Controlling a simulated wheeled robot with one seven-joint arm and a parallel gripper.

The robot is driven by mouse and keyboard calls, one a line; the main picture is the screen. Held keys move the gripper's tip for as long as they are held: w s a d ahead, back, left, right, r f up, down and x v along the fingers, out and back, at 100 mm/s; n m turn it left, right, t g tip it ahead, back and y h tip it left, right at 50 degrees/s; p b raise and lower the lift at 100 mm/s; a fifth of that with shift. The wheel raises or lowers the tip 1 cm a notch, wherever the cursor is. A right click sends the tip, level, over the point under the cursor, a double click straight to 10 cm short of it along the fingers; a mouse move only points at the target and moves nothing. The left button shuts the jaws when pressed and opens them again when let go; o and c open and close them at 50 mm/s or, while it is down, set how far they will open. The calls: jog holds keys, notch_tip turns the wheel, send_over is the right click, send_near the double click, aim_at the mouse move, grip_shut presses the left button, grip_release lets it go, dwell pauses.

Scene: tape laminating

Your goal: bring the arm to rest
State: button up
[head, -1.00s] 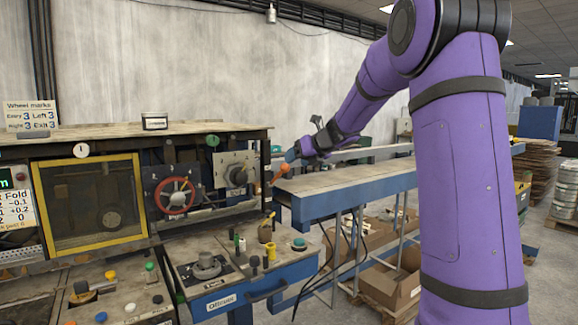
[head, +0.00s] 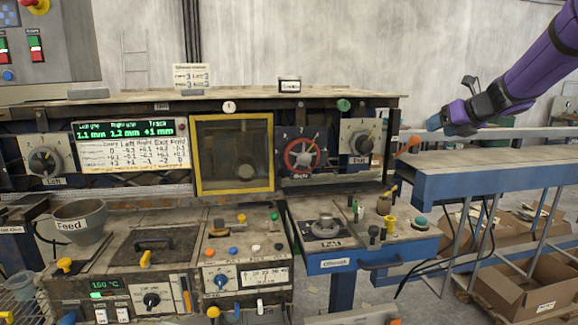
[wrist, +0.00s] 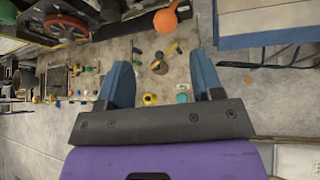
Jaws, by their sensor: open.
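My gripper (head: 447,122) is at the upper right in the head view, at the end of my purple arm, in front of the right end of the machine. It hangs in the air to the right of the orange knob (head: 408,145). In the wrist view my gripper (wrist: 163,80) shows two blue fingers spread apart with nothing between them. The orange knob (wrist: 167,18) appears just beyond the fingertips there, apart from them.
The blue-framed conveyor table (head: 480,180) stands below and right of my gripper. The offcuts panel (head: 350,255) with small knobs lies lower left. Cardboard boxes (head: 535,290) sit on the floor at right.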

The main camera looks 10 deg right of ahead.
jog(key=s+a+n+g, duration=0.4)
jog(key=s+a+n, duration=1.3)
jog(key=s+a+f+n+g+h, duration=0.1)
jog(key=s+f+n, duration=0.2)
jog(key=s+n, duration=0.6)
jog(key=s+a+f+n+g+h, duration=0.1)
jog(key=s+a+f+n+h, duration=0.1)
jog(key=s+n, duration=0.8)
jog(key=shift+s+f, duration=0.7)
jog(key=shift+f, duration=0.1)
